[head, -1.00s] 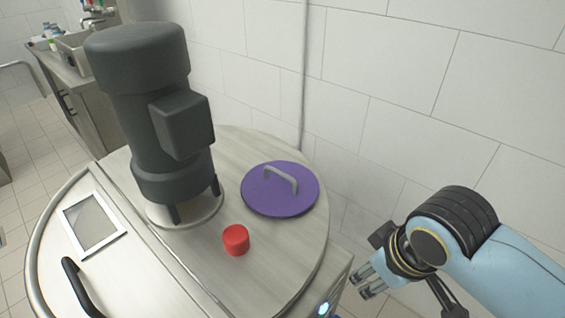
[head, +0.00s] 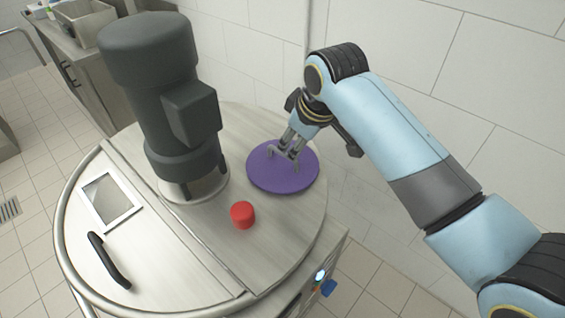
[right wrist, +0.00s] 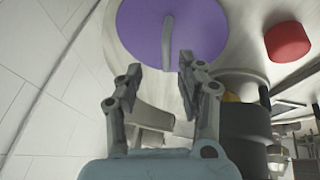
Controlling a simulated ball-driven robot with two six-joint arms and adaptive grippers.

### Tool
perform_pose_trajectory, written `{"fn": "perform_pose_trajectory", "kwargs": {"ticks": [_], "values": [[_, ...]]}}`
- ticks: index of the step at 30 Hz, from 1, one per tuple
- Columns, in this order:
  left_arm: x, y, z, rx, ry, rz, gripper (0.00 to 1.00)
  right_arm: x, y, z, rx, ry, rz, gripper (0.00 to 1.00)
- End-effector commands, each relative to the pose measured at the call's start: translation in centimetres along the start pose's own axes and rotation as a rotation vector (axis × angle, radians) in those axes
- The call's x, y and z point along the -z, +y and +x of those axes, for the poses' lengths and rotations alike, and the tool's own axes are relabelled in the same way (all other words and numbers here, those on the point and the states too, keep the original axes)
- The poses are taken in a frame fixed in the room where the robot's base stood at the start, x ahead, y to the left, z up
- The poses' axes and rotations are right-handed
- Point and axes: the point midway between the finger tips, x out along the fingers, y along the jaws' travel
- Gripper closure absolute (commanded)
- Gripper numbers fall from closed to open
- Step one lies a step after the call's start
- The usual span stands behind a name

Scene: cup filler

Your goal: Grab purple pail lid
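The purple pail lid (head: 264,178) lies flat on top of the round steel machine, near its back right edge. My right gripper (head: 284,155) is above the lid at its grey handle, with the fingers pointing down. In the right wrist view the lid (right wrist: 200,28) fills the top, and its handle (right wrist: 167,40) runs lengthwise just ahead of the fingers. The right fingers (right wrist: 161,72) are spread apart with nothing between them. The handle lies beyond the fingertips, roughly in line with the gap. My left gripper is in neither current view.
A dark motor (head: 165,90) stands on the machine top (head: 215,240) left of the lid. A red cap (head: 243,214) sits in front of the lid. A white tiled wall (head: 480,110) rises close behind. A black handle (head: 107,262) is at the front left.

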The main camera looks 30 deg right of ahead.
Motion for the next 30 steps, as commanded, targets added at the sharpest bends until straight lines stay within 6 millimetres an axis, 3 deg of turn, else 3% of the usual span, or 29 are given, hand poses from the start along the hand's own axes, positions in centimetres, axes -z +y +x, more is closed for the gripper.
{"fn": "perform_pose_trajectory", "kwargs": {"ticks": [15,23,30], "values": [[-0.3,0.0,-1.4,-0.001,-0.007,0.000,0.60,0.1,-0.8,5.7,0.000,-0.001,0.001,0.62],[-0.3,0.0,-1.4,-0.001,-0.007,0.000,0.60,0.0,-0.8,6.2,-0.001,0.001,0.001,0.62],[-0.3,0.0,-1.4,-0.001,-0.006,0.000,0.60,0.0,-0.8,6.2,-0.001,0.001,0.001,0.89]]}}
